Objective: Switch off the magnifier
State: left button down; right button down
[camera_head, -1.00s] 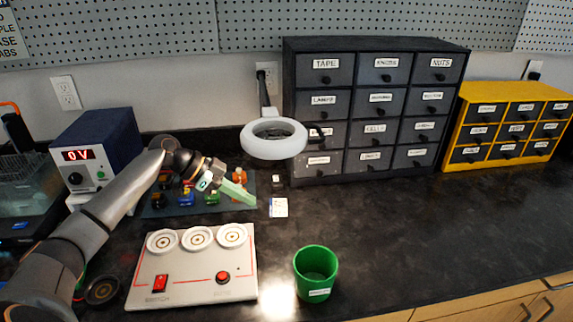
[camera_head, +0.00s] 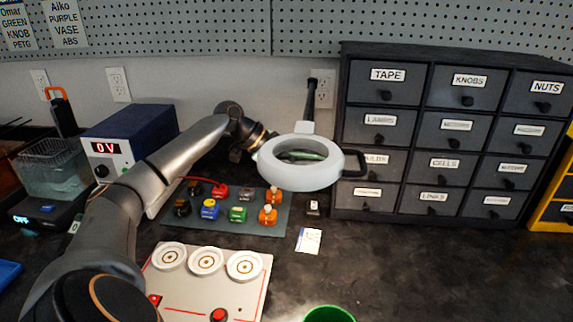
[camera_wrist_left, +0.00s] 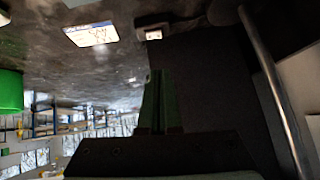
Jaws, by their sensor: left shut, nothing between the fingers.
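The magnifier (camera_head: 300,181) is a white ring lamp on a dark arm rising at the back wall, with a dark handle on its right. My left gripper (camera_head: 301,156) is behind the ring, its green fingers partly seen through the lens. In the left wrist view its green fingers (camera_wrist_left: 160,103) are together, with nothing held. A small dark block with a pale rocker-like part (camera_head: 313,207) sits on the bench below the ring; it also shows in the left wrist view (camera_wrist_left: 153,33), apart from the fingertips. Its on or off position cannot be read. My right gripper is not in view.
A dark drawer cabinet (camera_head: 433,140) stands right of the magnifier. A white card (camera_head: 309,240) lies in front of the block. A mat with several coloured parts (camera_head: 228,222), a white panel (camera_head: 225,281) and a green cup (camera_head: 329,314) are nearer. The right bench is clear.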

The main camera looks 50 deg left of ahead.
aim_at(314, 205)
pick_arm(q)
jog(key=x, duration=0.3)
jog(key=shift+w+d+f, duration=0.1)
jog(key=shift+w+f, duration=0.05)
jog(key=shift+f, duration=0.15)
notch_tip(314, 205, down, 2)
jog(key=shift+f+b, duration=0.25)
jog(key=shift+b, duration=0.05)
jog(key=shift+w+a+f, duration=0.1)
jog(key=shift+a+f, duration=0.15)
jog(key=shift+f, duration=0.25)
